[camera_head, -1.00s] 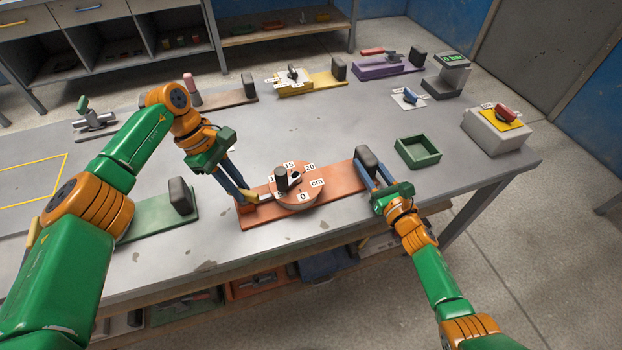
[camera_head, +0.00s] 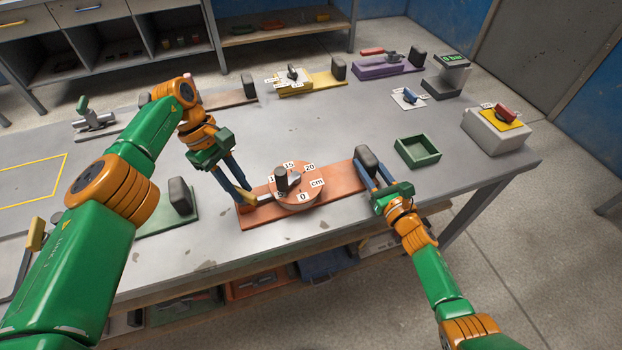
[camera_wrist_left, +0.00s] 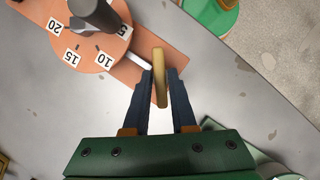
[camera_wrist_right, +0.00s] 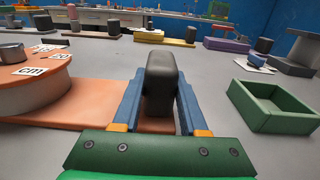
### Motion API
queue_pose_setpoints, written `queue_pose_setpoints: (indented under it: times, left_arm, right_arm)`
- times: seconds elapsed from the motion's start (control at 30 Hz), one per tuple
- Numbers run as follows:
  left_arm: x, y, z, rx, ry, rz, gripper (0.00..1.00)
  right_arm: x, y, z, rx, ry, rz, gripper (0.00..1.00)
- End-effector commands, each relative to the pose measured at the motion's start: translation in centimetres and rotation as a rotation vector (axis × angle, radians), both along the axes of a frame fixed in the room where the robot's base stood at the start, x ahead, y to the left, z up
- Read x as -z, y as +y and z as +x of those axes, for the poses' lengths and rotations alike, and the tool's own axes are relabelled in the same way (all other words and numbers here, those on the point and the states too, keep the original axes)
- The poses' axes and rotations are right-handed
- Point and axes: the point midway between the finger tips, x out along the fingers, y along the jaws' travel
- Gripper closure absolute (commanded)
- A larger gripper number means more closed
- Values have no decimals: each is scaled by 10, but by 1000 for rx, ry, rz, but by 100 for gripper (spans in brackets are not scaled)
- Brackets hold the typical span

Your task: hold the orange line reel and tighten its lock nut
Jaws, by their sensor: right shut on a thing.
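The orange line reel (camera_head: 299,199) is a round drum with number labels and a "cm" label on an orange base board (camera_head: 338,203). A dark knob with a short lever (camera_head: 281,180) stands on its top, apparently the lock nut. A yellow tab (camera_head: 247,198) sits at the end of a pale rod or line on the reel's left. My left gripper (camera_head: 243,192) has its fingertips on both sides of the yellow tab (camera_wrist_left: 158,78); whether they press it is unclear. My right gripper (camera_head: 370,180) is shut on the dark upright post (camera_wrist_right: 161,80) at the board's right end.
A green tray (camera_head: 418,151) stands right of the right gripper, and a grey box with a red handle (camera_head: 497,130) lies beyond it. Purple (camera_head: 385,67) and yellow (camera_head: 310,83) fixtures stand at the back. A green board (camera_head: 165,212) lies left. The table between reel and back row is clear.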

Motion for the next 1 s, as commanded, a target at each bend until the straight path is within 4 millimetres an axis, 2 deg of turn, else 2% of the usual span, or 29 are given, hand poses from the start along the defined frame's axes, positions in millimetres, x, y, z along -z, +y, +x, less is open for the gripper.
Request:
queue_pose_setpoints:
  times: [0.03, 0.07, 0.37, 0.47, 0.73, 0.87, 1.0]
  left_arm:
    - [0, 0, 0, 0, 0, 0, 59]
    - [0, 0, 0, 0, -1, 1, 52]
    - [-1, 1, 0, -2, -1, 2, 52]
    - [-15, 1, 1, -1, -6, 1, 52]
    - [-82, 0, 0, -3, -6, 1, 52]
    - [-98, 0, -1, -2, -4, 1, 52]
    - [-101, 1, -1, -1, -1, 1, 52]
  right_arm:
    - [1, 0, 0, 0, 3, 0, 100]
    - [1, 0, 0, 1, 3, 0, 100]
    - [1, 0, 0, 1, 2, 0, 100]
    - [1, 0, 0, 1, 2, 0, 100]
    - [1, 0, 0, 1, 2, 0, 100]
    - [1, 0, 0, 1, 2, 0, 100]
    - [1, 0, 0, 1, 2, 0, 100]
